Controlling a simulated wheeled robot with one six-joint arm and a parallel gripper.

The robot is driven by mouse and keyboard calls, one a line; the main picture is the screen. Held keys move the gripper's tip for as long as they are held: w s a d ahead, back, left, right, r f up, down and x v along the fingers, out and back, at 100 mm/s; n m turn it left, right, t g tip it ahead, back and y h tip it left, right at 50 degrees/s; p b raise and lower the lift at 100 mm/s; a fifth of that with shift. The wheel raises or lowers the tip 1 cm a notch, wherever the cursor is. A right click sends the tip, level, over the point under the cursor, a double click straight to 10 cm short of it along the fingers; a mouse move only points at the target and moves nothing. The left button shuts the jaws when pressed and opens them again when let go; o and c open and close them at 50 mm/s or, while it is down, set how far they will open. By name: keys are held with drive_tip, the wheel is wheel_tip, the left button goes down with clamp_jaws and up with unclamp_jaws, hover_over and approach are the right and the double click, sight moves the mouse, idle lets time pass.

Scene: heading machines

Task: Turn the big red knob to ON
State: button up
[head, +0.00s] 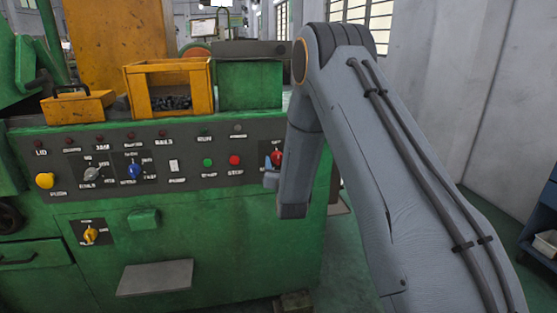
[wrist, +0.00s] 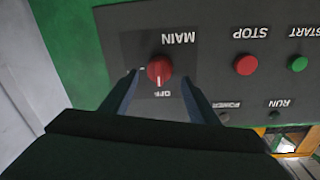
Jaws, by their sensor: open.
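The big red knob (wrist: 159,69) sits on a dark plate marked MAIN, which appears upside down in the wrist view. Its white mark points toward the OFF label (wrist: 164,93). My gripper (wrist: 160,78) is open, with one finger on each side of the knob; I cannot tell if either touches it. In the head view the knob (head: 278,157) shows at the right end of the control panel, partly hidden by my gripper (head: 271,172) and arm.
A red STOP button (wrist: 246,64) and green START button (wrist: 297,63) are beside the knob. The grey panel (head: 120,190) also carries a blue knob (head: 134,171) and a yellow button (head: 45,180). A yellow bin (head: 168,78) stands on top of the green machine (head: 225,240).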

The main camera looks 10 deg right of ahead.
sight(278, 159)
drive_tip(key=shift+w+d+p, duration=0.15)
drive_tip(key=shift+w+p, duration=0.05)
drive_tip(key=shift+w, duration=0.75)
drive_tip(key=shift+w+d+p, duration=0.1)
drive_tip(key=shift+w+p, duration=0.05)
drive_tip(key=shift+w, duration=0.75)
drive_tip(key=c, duration=1)
drive_tip(key=shift+c, duration=0.2)
